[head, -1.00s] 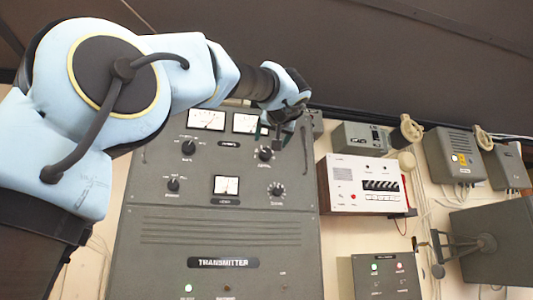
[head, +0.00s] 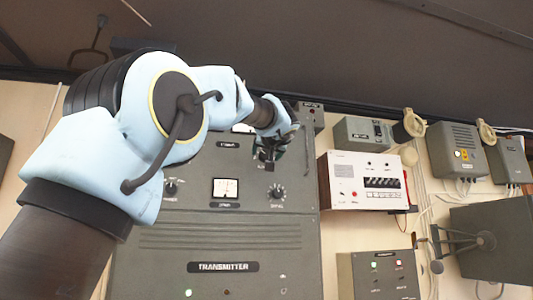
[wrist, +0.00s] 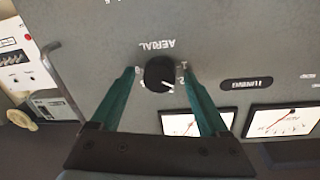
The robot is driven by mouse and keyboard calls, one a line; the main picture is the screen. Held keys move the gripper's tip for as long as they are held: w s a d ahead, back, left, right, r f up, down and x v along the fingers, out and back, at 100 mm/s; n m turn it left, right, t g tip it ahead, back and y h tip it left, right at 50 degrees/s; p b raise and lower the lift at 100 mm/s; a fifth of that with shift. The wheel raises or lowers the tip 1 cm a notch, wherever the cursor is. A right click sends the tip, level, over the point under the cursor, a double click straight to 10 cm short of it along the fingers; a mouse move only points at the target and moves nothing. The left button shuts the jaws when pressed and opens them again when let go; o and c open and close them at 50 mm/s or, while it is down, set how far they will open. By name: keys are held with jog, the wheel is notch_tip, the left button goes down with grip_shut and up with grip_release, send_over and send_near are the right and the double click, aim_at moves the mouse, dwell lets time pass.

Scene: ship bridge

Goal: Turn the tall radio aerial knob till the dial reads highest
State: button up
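The tall grey radio cabinet (head: 160,245) carries a TRANSMITTER label. In the wrist view, upside down, its round black aerial knob (wrist: 160,74) has a white pointer line and sits under the word AERIAL. My gripper (wrist: 159,70) is open, with one green finger on each side of the knob and gaps between them. I cannot tell how far the fingertips reach along it. In the head view my gripper (head: 268,158) covers the knob. Two white dials, a left one (wrist: 180,125) partly behind a finger and a right one (wrist: 285,121), show in the wrist view.
Another dial (head: 225,188) and a knob (head: 276,192) sit lower on the panel. A metal handle (wrist: 65,75) stands out beside the aerial knob. A white instrument box (head: 365,182) hangs to the right of the cabinet.

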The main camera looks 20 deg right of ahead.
grip_shut()
dwell(0.4)
jog(key=shift+b, duration=0.3)
jog(key=shift+f+n+b, duration=0.25)
jog(key=shift+n+b, duration=0.15)
jog(key=shift+b, duration=0.4)
jog(key=n+b, duration=0.2)
jog(key=b, duration=0.1)
jog(key=shift+f, duration=0.1)
jog(key=n+b, duration=0.3)
jog(key=shift+r+n+t+b, duration=0.3)
jog(key=shift+n+b, duration=0.1)
jog(key=shift+n, duration=0.6)
